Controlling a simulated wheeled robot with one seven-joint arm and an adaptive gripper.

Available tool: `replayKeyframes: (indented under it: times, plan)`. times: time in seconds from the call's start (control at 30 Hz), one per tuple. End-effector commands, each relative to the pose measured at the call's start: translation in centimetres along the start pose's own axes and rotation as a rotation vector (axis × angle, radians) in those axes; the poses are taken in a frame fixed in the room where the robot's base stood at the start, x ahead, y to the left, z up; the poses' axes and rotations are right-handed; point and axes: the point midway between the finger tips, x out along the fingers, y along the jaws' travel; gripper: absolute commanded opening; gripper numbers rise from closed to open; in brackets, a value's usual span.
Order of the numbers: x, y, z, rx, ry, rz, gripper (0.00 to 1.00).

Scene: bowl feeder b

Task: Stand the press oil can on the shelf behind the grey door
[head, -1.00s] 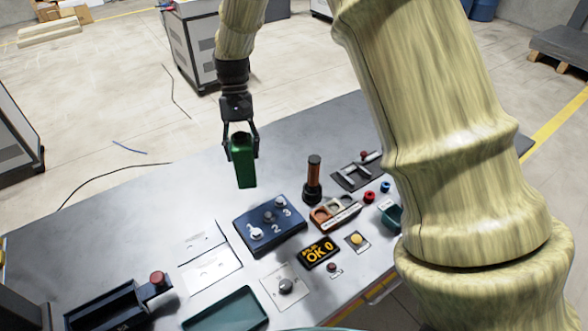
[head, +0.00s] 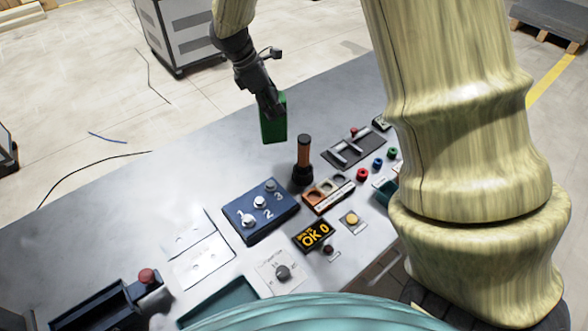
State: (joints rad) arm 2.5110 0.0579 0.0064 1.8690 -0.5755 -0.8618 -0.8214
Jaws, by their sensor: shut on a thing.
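A green box-shaped can (head: 274,127), which I take to be the press oil can, hangs upright from my gripper (head: 271,104). My gripper is shut on its upper part, and the fingers partly hide its top. The can is over the far middle of the grey table (head: 130,190), behind the orange and black lamp post; whether its base touches the table is hard to tell. I do not make out a shelf or an open grey door in this view.
Near the can stand the lamp post (head: 303,157) and a blue block with numbered knobs (head: 261,210). A yellow-lettered display (head: 314,236), several coloured buttons and a teal tray (head: 222,303) lie closer. The table's far left is clear. My arm hides the right side.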

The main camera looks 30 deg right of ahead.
Motion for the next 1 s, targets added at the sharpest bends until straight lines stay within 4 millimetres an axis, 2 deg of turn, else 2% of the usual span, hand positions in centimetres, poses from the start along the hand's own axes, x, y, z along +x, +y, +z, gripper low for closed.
replayKeyframes:
  times: [0.1, 0.2, 0.33, 0.47, 0.8, 1.0]
  plan:
    - [0.4, 0.5, 1.1, -0.196, 0.001, 0.083, 0.00]
    - [0.4, 1.0, 1.6, -0.322, 0.001, 0.136, 0.00]
    - [0.5, 1.2, 2.0, -0.418, 0.001, 0.176, 0.00]
    - [1.3, 1.3, 1.8, -0.452, -0.001, 0.187, 0.00]
    - [5.3, 1.3, 0.1, -0.452, -0.002, 0.187, 0.00]
    - [6.0, 1.4, -0.2, -0.450, 0.000, 0.188, 0.00]
